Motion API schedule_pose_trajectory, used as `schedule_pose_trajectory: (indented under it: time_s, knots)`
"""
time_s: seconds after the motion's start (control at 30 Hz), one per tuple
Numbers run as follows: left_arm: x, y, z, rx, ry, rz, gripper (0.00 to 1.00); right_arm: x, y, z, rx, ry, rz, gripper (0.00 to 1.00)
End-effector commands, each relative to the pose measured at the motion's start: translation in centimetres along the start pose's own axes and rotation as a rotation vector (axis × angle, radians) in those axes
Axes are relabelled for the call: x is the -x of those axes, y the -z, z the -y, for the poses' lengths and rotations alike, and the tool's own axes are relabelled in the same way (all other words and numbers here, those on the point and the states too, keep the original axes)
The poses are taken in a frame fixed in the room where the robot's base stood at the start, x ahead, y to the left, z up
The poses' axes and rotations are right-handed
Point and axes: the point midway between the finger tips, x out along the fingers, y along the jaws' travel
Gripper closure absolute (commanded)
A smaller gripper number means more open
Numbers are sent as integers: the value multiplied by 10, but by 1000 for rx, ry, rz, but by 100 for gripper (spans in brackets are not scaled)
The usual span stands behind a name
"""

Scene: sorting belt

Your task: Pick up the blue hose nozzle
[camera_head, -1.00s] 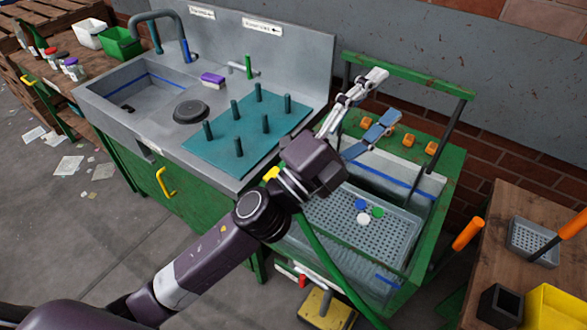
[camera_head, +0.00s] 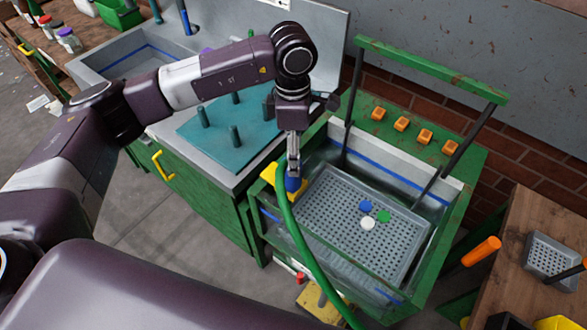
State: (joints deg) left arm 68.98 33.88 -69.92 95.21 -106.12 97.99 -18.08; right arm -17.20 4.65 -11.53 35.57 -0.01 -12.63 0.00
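The blue hose nozzle (camera_head: 293,184) is at the top end of the green hose (camera_head: 296,230), beside a yellow bracket (camera_head: 268,176) at the wash tub's left corner. My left gripper (camera_head: 293,174) points down right over the nozzle, its fingertips at or touching the nozzle's top. The fingers are seen edge-on and overlap, so I cannot tell whether they are closed around it. They also hide part of the nozzle. My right gripper is not in view.
The green-framed tub holds a grey perforated basket (camera_head: 330,215) with blue, green and white discs. A teal peg mat (camera_head: 225,155) lies on the sink counter at left. A wooden table (camera_head: 510,270) stands at right. The tub's upright posts and bar (camera_head: 430,70) rise behind.

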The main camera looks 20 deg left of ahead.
Motion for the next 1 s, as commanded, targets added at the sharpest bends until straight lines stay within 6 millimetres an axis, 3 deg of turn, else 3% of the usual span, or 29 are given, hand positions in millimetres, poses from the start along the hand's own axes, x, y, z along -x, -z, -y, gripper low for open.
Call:
schedule_pose_trajectory:
  time_s: [0.1, 0.37, 0.53, 0.7, 0.93, 1.0]
  knots:
    - [-6, 9, -4, 5, -7, -30, 40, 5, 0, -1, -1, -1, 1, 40]
    - [-31, 9, -1, 5, -4, -27, 40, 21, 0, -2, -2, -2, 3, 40]
    - [-52, 10, 2, 3, -4, -26, 40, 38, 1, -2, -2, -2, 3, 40]
    - [-73, 10, 1, 5, -5, -25, 40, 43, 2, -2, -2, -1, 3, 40]
    - [-76, 10, 1, 4, -7, -23, 40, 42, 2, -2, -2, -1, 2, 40]
    - [-76, 10, 1, 4, -7, -23, 45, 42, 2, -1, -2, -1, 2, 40]
